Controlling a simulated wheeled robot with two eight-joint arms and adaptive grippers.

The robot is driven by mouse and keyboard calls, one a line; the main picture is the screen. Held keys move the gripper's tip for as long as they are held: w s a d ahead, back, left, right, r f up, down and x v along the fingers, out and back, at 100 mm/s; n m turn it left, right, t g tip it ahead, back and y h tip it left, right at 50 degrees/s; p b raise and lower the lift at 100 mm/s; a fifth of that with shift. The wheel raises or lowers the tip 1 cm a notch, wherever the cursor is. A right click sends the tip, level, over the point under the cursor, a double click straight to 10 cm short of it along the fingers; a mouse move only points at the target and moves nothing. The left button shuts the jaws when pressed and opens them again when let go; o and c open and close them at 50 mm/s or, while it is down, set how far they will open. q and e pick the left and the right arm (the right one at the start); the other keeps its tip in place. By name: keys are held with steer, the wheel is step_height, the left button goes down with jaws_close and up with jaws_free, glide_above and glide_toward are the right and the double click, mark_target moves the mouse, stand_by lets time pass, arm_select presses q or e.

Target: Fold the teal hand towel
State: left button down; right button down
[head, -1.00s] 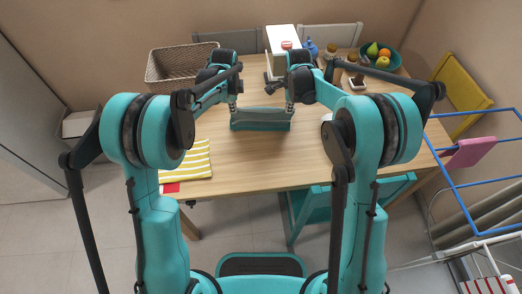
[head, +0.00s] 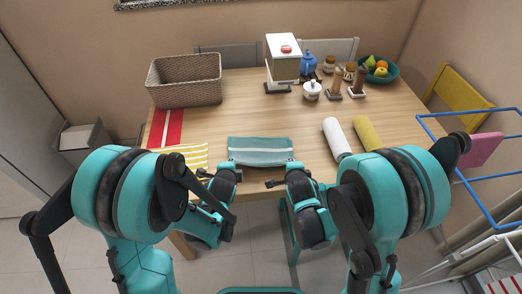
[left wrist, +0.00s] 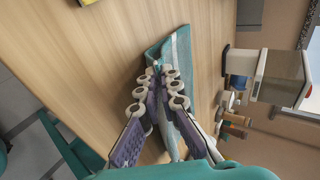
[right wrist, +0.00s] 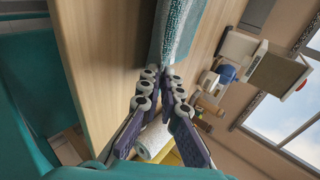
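The teal hand towel (head: 260,147), with pale stripes, lies as a wide, short rectangle near the table's front edge in the head view. Its layers cannot be told apart there. My left gripper (head: 231,167) is at its near left corner, with the fingertips narrow on the cloth in the left wrist view (left wrist: 161,72). My right gripper (head: 291,166) is at its near right corner, and cloth runs into its fingertips in the right wrist view (right wrist: 163,71). Both appear shut on the towel. The cloth between the fingertips is mostly hidden.
A yellow striped cloth (head: 190,155) and a red cloth (head: 168,127) lie left of the towel. White (head: 336,138) and yellow (head: 368,134) rolls lie right. A wicker basket (head: 185,82), a dispenser (head: 283,60) and a fruit bowl (head: 380,70) stand behind. The middle is clear.

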arm_select(q)
steer(key=shift+s+f, duration=0.15)
steer(key=shift+s, duration=0.15)
arm_select(e)
steer(key=shift+s+f, duration=0.15)
steer(key=shift+s, duration=0.15)
arm_select(q)
steer(key=c, duration=1.4)
jaws_free()
steer(key=shift+c, duration=0.2)
arm_select(e)
steer(key=c, duration=1.4)
jaws_free()
steer(key=shift+c, duration=0.2)
